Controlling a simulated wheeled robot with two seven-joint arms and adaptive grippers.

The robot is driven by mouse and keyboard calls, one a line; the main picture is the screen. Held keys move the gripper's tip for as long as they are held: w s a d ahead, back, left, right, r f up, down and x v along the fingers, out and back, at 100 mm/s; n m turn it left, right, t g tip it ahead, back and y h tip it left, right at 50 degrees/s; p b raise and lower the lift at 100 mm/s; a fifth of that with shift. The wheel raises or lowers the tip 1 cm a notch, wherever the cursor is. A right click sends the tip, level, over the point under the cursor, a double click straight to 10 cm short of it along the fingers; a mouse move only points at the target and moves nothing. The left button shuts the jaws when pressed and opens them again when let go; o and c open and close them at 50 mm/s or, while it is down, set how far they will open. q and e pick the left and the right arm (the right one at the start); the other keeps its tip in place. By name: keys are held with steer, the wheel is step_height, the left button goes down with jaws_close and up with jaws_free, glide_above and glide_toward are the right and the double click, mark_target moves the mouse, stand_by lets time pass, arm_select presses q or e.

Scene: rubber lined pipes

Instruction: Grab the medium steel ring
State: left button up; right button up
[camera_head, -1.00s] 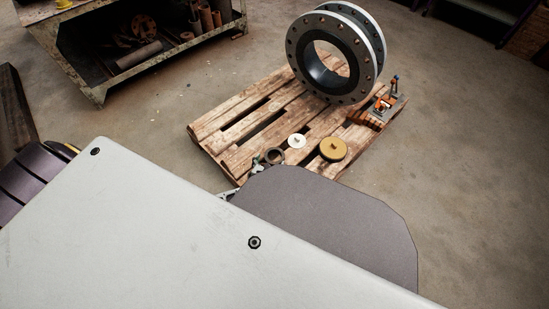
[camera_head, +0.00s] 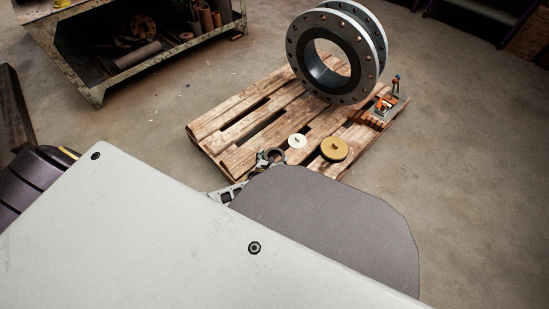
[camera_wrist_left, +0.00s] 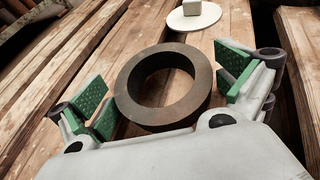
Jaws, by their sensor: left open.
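The medium steel ring (camera_wrist_left: 160,117) is a thick, dark brown ring lying flat on the pallet planks. In the left wrist view it sits between the green pads of my left gripper (camera_wrist_left: 165,82). The gripper is open, with a gap to the ring on both sides. In the head view the ring (camera_head: 277,154) shows small at the near edge of the pallet, with my left gripper (camera_head: 268,160) right at it. My own body hides most of the left arm there. My right gripper is not in view.
The wooden pallet (camera_head: 237,131) also bears a white disc (camera_head: 297,141), a yellow-brown disc (camera_head: 334,149), a large flanged pipe piece (camera_head: 296,62) and an orange-and-grey tool (camera_head: 384,106). A metal workbench (camera_head: 97,91) stands at the far left. Bare floor surrounds the pallet.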

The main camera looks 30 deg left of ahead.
arm_select(q)
steer(key=shift+c, duration=0.4)
steer(key=c, duration=0.7)
steer(key=shift+c, duration=0.8)
steer(key=shift+r, duration=0.2)
